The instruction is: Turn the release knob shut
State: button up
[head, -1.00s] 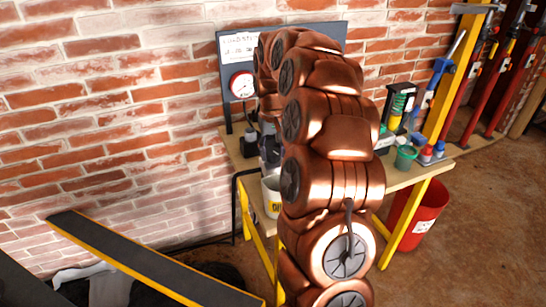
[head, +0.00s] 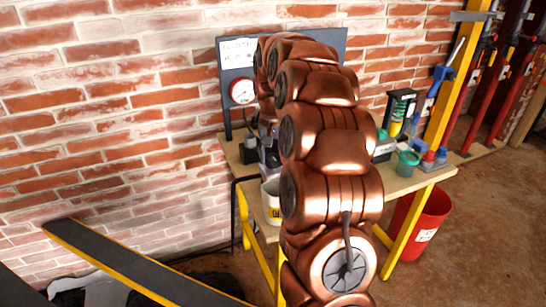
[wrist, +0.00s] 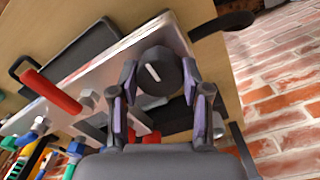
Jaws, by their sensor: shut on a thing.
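In the wrist view the release knob (wrist: 156,74) is a dark round knob with a white line across its face. The line runs slantwise. My gripper (wrist: 158,82) is shut on the knob, with one finger on each side of it. The knob sits at the edge of a pale metal block (wrist: 107,70). In the head view my gripper (head: 268,152) shows only in part beside the bench top, and my copper arm hides the knob.
A red lever handle (wrist: 50,92) lies left of the knob. The bench (head: 412,180) carries a board with a round gauge (head: 242,91), a green cup (head: 407,163) and several tools. A white bucket (head: 271,199) is below my gripper. A red bin (head: 425,223) stands at right.

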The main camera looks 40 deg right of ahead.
aim_at(272, 157)
jog(key=o, duration=1.1)
jog(key=shift+o, duration=0.2)
jog(key=shift+r, duration=0.1)
notch_tip(272, 157, up, 12)
jog(key=shift+a, duration=0.1)
dwell(0.7)
jog(key=s+a+f+n+g, duration=0.1)
jog(key=s+a+f+n, duration=0.2)
jog(key=s+a, duration=0.5)
jog(key=s+a+f+n, duration=0.2)
jog(key=s+a, duration=0.4)
jog(key=a, duration=0.3)
jog(key=s+a+f+n, duration=0.1)
jog(key=s+a+f, duration=0.2)
jog(key=s, duration=0.4)
jog(key=s+a+f+n+g, duration=0.1)
jog(key=s+a+f, duration=0.1)
jog(key=s+f, duration=0.3)
jog(key=s+a+f+n, duration=0.1)
jog(key=s+a+f, duration=0.15)
jog(key=s, duration=0.55)
notch_tip(272, 157, up, 14)
jog(key=p, duration=1.3)
jog(key=shift+w+r, duration=0.2)
jog(key=shift+w, duration=0.2)
